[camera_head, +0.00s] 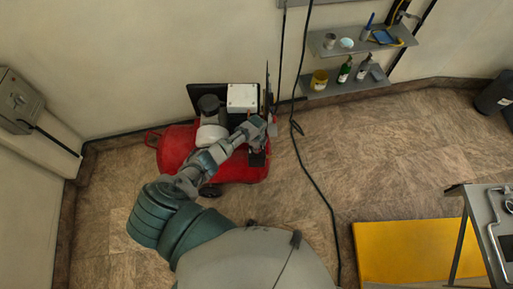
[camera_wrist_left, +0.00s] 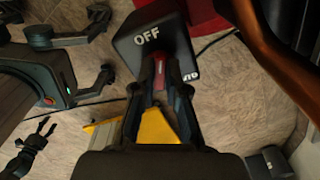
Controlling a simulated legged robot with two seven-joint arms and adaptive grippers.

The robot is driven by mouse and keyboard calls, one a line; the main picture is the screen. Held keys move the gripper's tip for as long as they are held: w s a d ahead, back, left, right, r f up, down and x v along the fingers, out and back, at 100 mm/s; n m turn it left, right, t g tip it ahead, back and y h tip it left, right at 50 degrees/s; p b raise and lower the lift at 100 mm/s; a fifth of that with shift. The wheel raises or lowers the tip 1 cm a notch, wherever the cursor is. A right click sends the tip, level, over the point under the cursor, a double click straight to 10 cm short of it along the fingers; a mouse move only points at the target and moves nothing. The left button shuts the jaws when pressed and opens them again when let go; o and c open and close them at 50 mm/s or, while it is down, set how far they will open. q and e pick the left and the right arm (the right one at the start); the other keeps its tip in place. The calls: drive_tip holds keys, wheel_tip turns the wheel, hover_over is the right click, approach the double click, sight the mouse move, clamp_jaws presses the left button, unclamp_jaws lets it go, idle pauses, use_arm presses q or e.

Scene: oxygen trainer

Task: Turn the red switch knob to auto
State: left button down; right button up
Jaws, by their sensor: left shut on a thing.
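The red compressor (camera_head: 172,150) stands on the floor by the wall in the head view. A black switch box (camera_wrist_left: 148,36) shows in the left wrist view, with OFF in white letters on its face and a partly hidden label at its lower right. The red switch knob (camera_wrist_left: 158,74) shows just below OFF, between the fingers. My left gripper (camera_wrist_left: 158,88) is shut on the knob, and its fingers hide part of it. In the head view my left gripper (camera_head: 265,128) is at the compressor's right end, where the knob is too small to make out.
A white box (camera_head: 242,97) sits at the compressor's top. A black hose (camera_head: 309,165) hangs to its right and runs along the floor. Wall shelves (camera_head: 345,80) hold bottles and cans. A yellow platform (camera_head: 405,250) and a table (camera_head: 478,205) are at right. The floor between is mostly clear.

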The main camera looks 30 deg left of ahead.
use_arm(q)
drive_tip(key=m+b, duration=0.1)
drive_tip(key=m, duration=0.3)
drive_tip(key=shift+d+m, duration=0.15)
drive_tip(key=shift+m, duration=0.15)
drive_tip(key=m+b, duration=0.1)
drive_tip(key=m, duration=0.3)
drive_tip(key=shift+f, duration=0.1)
drive_tip(key=shift+m+b, duration=0.7)
drive_tip(key=shift+m, duration=1.5)
use_arm(e)
drive_tip(key=w+a, duration=0.1)
drive_tip(key=w, duration=0.6)
drive_tip(key=shift+a+r, duration=0.1)
drive_tip(key=shift+r, duration=0.05)
use_arm(q)
drive_tip(key=c, duration=1.2)
unclamp_jaws()
